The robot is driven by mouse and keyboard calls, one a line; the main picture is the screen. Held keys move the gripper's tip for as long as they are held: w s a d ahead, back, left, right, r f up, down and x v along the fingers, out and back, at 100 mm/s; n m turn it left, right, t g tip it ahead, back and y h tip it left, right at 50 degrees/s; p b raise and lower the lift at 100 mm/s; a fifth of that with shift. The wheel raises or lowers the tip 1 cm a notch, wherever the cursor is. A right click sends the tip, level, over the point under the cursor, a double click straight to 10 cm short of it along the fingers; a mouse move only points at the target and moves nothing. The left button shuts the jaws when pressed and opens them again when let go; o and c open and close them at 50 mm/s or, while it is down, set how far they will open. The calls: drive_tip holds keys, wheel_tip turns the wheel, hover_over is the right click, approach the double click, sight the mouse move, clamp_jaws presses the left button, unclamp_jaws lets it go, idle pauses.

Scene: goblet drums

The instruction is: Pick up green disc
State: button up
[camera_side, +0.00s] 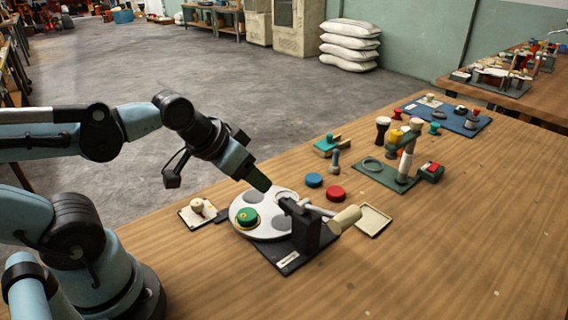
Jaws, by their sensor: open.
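The green disc (247,217) lies on the round white plate (263,232), on its left part, with a yellowish rim around its lower edge. The plate has several grey round spots and sits on a dark base. My gripper (262,184) is just above and slightly right of the green disc in the picture, tilted down and apart from it. Its jaws are open, and nothing shows between them.
A dark bracket with a cream-handled lever (345,219) stands at the plate's right. A blue disc (314,180) and a red disc (335,193) lie behind it. A small cream tray (374,220) lies right. A green-based stand (386,176) is farther back. The front right table is clear.

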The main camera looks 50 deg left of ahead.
sight(247, 214)
drive_tip(key=shift+o, duration=1.3)
drive_tip(key=shift+w+a+f+n+g, duration=0.1)
drive_tip(key=shift+a+f+n+g, duration=0.4)
drive_tip(key=shift+f+n+g, duration=1)
drive_tip(key=shift+a+f+n+g, duration=0.35)
drive_tip(key=shift+f+g, duration=0.55)
drive_tip(key=shift+f, duration=1.35)
drive_tip(key=shift+w+a+f+n+g, duration=0.1)
drive_tip(key=shift+a+f+n+g, duration=0.6)
drive_tip(key=shift+f+g, duration=0.85)
drive_tip(key=shift+d+f+t, duration=0.1)
drive_tip(key=shift+f+t, duration=0.25)
drive_tip(key=c, duration=1.2)
drive_tip(key=shift+r, duration=0.1)
